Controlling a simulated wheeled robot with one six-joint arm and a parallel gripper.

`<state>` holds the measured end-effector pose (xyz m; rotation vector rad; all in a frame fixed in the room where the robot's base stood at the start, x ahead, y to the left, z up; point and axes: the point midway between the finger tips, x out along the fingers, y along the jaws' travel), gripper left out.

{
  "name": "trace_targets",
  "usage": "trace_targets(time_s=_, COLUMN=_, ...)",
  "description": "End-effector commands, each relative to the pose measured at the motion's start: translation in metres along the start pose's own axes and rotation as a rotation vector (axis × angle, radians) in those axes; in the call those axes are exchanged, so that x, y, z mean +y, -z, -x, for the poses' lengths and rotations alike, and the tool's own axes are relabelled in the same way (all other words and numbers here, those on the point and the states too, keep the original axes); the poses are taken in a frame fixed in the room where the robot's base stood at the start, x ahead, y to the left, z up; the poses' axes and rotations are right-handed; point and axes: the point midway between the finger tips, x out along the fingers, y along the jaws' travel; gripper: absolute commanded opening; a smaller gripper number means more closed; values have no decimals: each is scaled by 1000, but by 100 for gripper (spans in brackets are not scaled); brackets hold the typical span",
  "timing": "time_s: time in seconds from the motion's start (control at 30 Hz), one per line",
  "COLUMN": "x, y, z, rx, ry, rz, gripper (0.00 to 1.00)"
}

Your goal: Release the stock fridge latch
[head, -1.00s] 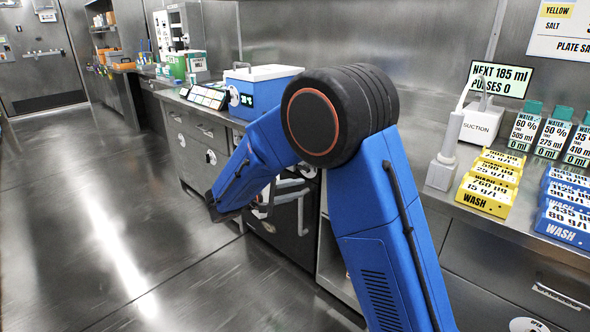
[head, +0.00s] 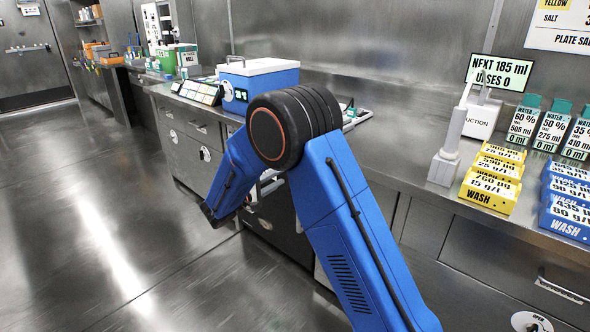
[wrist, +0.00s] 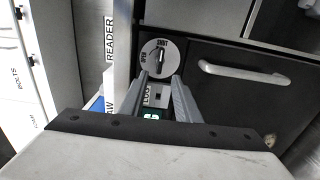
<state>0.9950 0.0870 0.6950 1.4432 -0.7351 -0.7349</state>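A round grey latch dial (wrist: 160,57) with a dark bar across it sits on a panel beside a dark door front (wrist: 225,100) in the wrist view. Its rim has small words that look like OPEN and SHUT. My gripper (wrist: 159,77) has its two fingers apart, with nothing between them. The fingertips point at the lower part of the dial; I cannot tell whether they touch it. In the head view the dark front (head: 285,225) is under the counter, partly behind my arm. My gripper is mostly hidden there.
A pale bar handle (wrist: 258,76) crosses the dark front, right of the dial. In the head view, a blue box with a white lid (head: 260,78) stands on the counter; open floor (head: 90,220) lies left.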

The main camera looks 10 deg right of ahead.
Motion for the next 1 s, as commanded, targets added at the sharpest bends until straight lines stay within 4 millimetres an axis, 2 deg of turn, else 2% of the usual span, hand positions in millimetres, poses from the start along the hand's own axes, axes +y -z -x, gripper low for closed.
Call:
trace_targets(time_s=0.2, x=0, y=-1, z=-40, rx=-3, ry=0, rz=0, gripper=30)
trace_targets(time_s=0.5, x=0, y=-1, z=-85, rx=-2, ry=0, rz=0, gripper=30)
trace_targets(time_s=0.7, x=0, y=0, z=-98, rx=0, ry=0, rz=1, gripper=30)
trace_targets(time_s=1.0, x=0, y=0, z=-100, rx=0, ry=0, rz=1, gripper=30)
